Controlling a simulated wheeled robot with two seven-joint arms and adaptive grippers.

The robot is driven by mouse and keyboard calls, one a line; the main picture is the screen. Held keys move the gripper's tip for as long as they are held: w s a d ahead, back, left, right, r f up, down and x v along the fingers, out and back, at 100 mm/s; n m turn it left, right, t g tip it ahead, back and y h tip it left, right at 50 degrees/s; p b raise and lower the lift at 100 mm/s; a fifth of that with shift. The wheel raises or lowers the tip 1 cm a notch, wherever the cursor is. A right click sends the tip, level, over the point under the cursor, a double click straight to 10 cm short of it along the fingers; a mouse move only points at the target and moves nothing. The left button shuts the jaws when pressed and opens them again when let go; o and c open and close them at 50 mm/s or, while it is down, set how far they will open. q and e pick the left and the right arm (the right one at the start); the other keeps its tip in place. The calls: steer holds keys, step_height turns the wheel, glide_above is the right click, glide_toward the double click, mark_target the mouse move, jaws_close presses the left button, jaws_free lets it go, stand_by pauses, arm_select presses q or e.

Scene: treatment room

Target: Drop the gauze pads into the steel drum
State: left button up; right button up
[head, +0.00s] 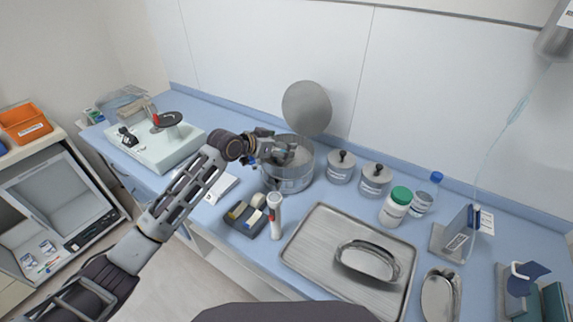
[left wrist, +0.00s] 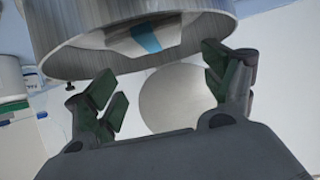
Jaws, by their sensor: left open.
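The steel drum (head: 291,181) stands on the blue counter near the wall, its round lid (head: 307,108) raised behind it. My left gripper (head: 280,150) is over the drum's open top. In the left wrist view the gripper (left wrist: 165,95) is open with nothing between its fingers. That view also shows the drum's rim (left wrist: 62,62) and, inside it, a white piece with a blue band (left wrist: 146,38), which looks like a gauze pad. The lid (left wrist: 182,98) shows between the fingers. In the head view the arm and gripper hide part of the drum's mouth. My right gripper is not in view.
Two lidded steel jars (head: 341,168) stand right of the drum, with a green-capped bottle (head: 395,207) beyond. In front are a dark organizer (head: 238,222), a white tube (head: 274,217) and a steel tray (head: 318,232) holding a kidney dish (head: 368,262). A pale device (head: 150,150) is at left.

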arm_select(q)
steer(key=v, duration=1.1)
steer(key=shift+s, duration=0.1)
steer(key=shift+a+f, duration=0.1)
stand_by(0.9)
